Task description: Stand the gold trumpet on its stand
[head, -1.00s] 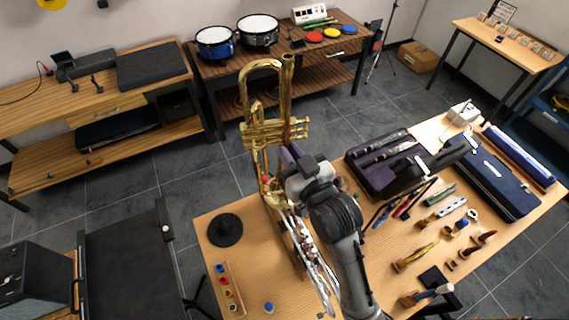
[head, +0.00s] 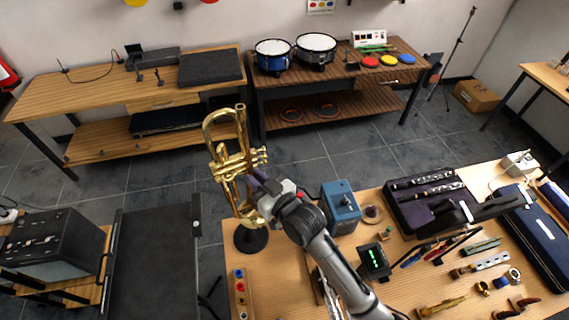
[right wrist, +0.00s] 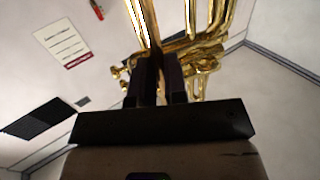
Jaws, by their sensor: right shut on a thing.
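The gold trumpet (head: 234,163) is roughly upright, bell down, at the left end of the work table in the head view. My right gripper (head: 257,181) is shut on its middle from the right. The black stand (head: 250,239) has a round base and is directly below the bell. The bell overlaps the stand's top in the picture; I cannot tell whether it touches or is seated. In the right wrist view the dark fingers (right wrist: 160,80) close on brass tubing of the trumpet (right wrist: 205,50). My left gripper is not in view.
A blue box (head: 341,207) and a small dark display device (head: 375,262) stand right of my right arm. An open instrument case (head: 425,197) lies farther right. A rack with coloured pieces (head: 240,292) lies in front of the stand. The table (head: 270,285) has bare wood near it.

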